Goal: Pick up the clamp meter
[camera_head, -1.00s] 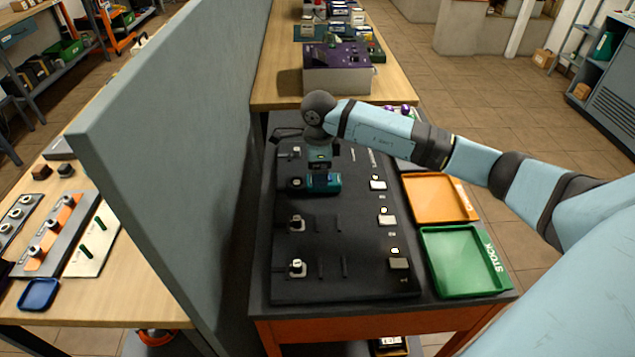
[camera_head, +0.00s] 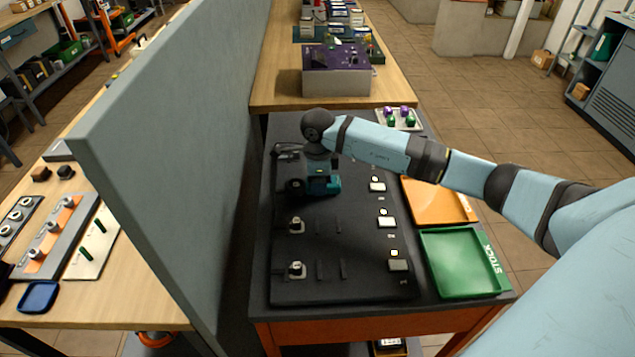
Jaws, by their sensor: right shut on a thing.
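The clamp meter (camera_head: 331,188) is a teal and dark tool near the far end of the black board (camera_head: 345,280), with its dark part toward the left. My right gripper (camera_head: 319,177) has come down over it from above and is shut on it. The fingers and much of the meter's top are hidden by my wrist. I cannot tell whether the meter touches the board. My left gripper is not in view.
A green tray (camera_head: 460,262) and an orange tray (camera_head: 435,200) lie right of the board. Small fittings stand on the board. A tall grey partition (camera_head: 185,150) rises on the left. A purple-topped box (camera_head: 336,75) stands on the wooden table behind.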

